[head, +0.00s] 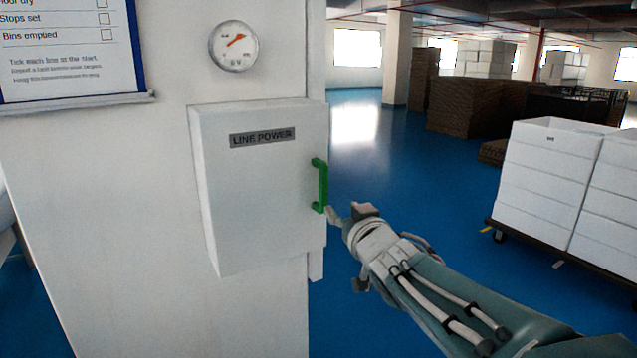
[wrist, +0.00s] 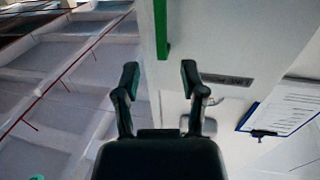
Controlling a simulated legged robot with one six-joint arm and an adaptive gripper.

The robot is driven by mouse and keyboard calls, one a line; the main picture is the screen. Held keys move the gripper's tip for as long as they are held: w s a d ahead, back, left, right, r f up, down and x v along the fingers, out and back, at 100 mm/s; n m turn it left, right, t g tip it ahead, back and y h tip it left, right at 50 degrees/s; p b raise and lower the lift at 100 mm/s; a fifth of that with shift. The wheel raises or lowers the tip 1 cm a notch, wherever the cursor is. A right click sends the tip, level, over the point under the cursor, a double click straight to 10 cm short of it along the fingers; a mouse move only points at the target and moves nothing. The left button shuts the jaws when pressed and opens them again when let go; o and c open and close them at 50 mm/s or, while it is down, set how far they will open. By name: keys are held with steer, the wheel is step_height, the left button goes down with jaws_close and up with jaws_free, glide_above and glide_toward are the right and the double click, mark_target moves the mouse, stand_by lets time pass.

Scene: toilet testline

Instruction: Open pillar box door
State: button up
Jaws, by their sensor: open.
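The white pillar box (head: 258,190), labelled LINE POWER, is fixed to the white pillar. Its door looks closed. A green vertical handle (head: 322,187) is at the right edge of the door front. My gripper (head: 335,214) is just right of the handle's lower end in the head view; whether they touch cannot be told there. In the wrist view my gripper (wrist: 159,74) has its two dark fingers spread, with nothing between the tips. The green handle (wrist: 162,28) shows beyond the fingertips, roughly in line with the gap. The grey label (wrist: 228,79) lies right of the fingers.
A round gauge (head: 233,46) is above the box, and a checklist board (head: 70,48) hangs upper left. White stacked cartons (head: 548,180) stand on a low cart at the right. Brown stacks (head: 466,103) stand farther back. Blue floor (head: 420,170) is open between pillar and cart.

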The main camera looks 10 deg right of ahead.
mark_target(324, 188)
steer(key=w, duration=0.3)
steer(key=w+a, duration=0.1)
steer(key=w, duration=0.6)
steer(key=shift+w+a+r, duration=0.2)
steer(key=shift+w+a, duration=0.05)
steer(key=shift+a, duration=0.1)
steer(key=shift+w+d, duration=0.15)
steer(key=shift+w, duration=0.15)
steer(key=shift+d, duration=0.15)
jaws_close()
